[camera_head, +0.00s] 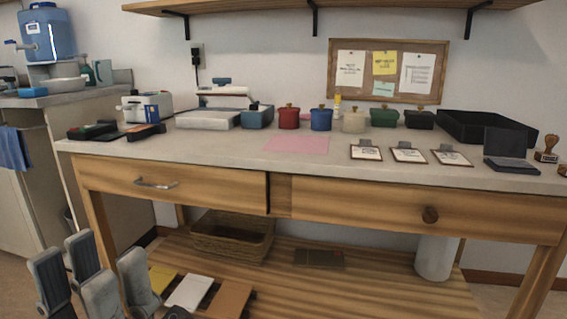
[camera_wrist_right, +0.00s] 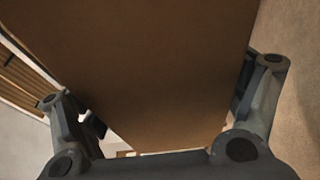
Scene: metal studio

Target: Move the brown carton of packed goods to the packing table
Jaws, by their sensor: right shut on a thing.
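In the right wrist view a large brown carton (camera_wrist_right: 150,60) fills the space between the fingers of my right gripper (camera_wrist_right: 163,95), which is shut on it. The carton's far parts run out of the picture, and I do not see it in the head view. My left gripper (camera_head: 91,268) shows at the lower left of the head view, its grey fingers apart with nothing between them. It is in front of a wooden table with a pale top (camera_head: 215,146), probably the packing table, below its top.
Bare top shows along the front. A basket (camera_head: 231,241) stands on the lower shelf. A wall shelf (camera_head: 240,6) hangs above.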

